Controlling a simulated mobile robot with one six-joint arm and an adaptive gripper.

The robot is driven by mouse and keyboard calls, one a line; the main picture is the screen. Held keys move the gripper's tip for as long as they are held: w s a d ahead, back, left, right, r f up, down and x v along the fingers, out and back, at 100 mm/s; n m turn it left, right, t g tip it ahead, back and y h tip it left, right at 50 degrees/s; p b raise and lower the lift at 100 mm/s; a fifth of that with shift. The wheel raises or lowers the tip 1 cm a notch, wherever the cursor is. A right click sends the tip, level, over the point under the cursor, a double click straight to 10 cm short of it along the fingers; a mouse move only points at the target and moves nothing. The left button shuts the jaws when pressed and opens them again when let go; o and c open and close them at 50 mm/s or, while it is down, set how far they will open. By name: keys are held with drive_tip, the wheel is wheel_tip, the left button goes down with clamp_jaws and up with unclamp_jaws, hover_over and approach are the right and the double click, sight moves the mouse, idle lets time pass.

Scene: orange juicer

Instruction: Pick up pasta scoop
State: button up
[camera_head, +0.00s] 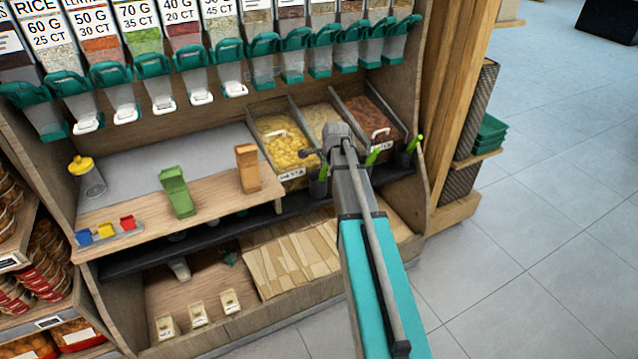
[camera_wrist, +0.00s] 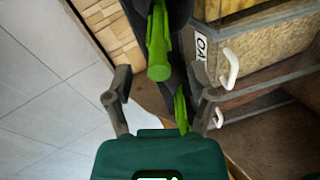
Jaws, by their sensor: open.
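Scoops with bright green handles stand in dark holders along the front of the food bins. One green handle (camera_head: 322,173) is by the yellow pasta bin (camera_head: 281,140), partly hidden by my arm; others are a middle handle (camera_head: 373,157) and a right handle (camera_head: 413,143). In the wrist view one large green handle (camera_wrist: 158,48) lies just beyond my fingers, and a second handle (camera_wrist: 182,110) is between them, nearer the right finger. My gripper (camera_wrist: 162,98) is open and holds nothing visible. I cannot tell which handle in the wrist view is the pasta scoop. The scoop bowls are hidden.
A bin with a white pull handle (camera_wrist: 230,68) is close on the right in the wrist view. A wooden shelf (camera_head: 215,190) carries a green bag (camera_head: 177,191) and a brown bag (camera_head: 247,168). Dispensers (camera_head: 200,85) hang above. Open floor (camera_head: 520,230) lies right.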

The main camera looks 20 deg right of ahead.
sight(325, 176)
drive_tip(key=shift+a+b+x, duration=0.1)
drive_tip(key=shift+b+x, duration=0.7)
drive_tip(key=shift+x, duration=0.05)
drive_tip(key=shift+a+b+x, duration=0.15)
drive_tip(key=shift+b+x, duration=0.65)
drive_tip(key=shift+x, duration=0.1)
drive_tip(key=shift+b+x, duration=0.75)
drive_tip(key=shift+x, duration=0.15)
clamp_jaws()
